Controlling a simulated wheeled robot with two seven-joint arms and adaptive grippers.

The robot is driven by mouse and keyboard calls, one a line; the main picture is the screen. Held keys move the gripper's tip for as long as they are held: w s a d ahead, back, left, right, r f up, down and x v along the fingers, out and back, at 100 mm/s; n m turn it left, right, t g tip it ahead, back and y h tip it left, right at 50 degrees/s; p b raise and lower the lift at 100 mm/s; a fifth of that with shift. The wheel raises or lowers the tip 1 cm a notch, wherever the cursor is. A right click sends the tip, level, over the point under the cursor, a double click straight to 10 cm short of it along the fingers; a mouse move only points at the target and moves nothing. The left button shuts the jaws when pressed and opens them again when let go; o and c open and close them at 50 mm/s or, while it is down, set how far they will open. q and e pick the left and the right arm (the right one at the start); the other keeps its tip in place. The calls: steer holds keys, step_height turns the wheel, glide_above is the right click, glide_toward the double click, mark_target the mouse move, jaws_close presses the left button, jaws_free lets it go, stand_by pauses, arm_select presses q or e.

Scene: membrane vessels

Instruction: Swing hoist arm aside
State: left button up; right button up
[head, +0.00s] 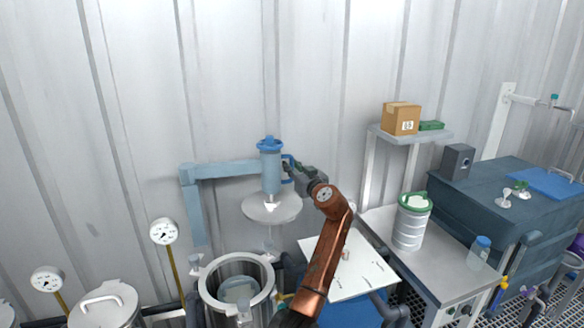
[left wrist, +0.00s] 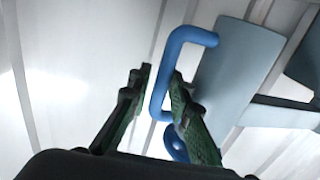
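The hoist arm (head: 228,169) is a grey-blue beam reaching right from a post (head: 197,215). At its end is a blue cylinder (head: 270,172) with a blue side handle, clear in the left wrist view (left wrist: 161,85). A round metal lid (head: 258,207) hangs below the cylinder, above an open steel vessel (head: 207,291). My left gripper (head: 291,170) is at the handle, right of the cylinder. In the left wrist view its fingers (left wrist: 160,76) are apart, with the handle bar showing between them, closer to the right finger. Contact cannot be told. My right gripper is out of view.
Two gauges (head: 164,232) and a closed vessel (head: 104,306) stand at left. A bench (head: 446,262) with a green-lidded container (head: 411,222) stands at right, below a shelf (head: 410,134) with a cardboard box (head: 401,118). The corrugated wall is close behind the hoist.

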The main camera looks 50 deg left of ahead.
arm_select(q)
steer(key=v, duration=1.2)
stand_by(0.3)
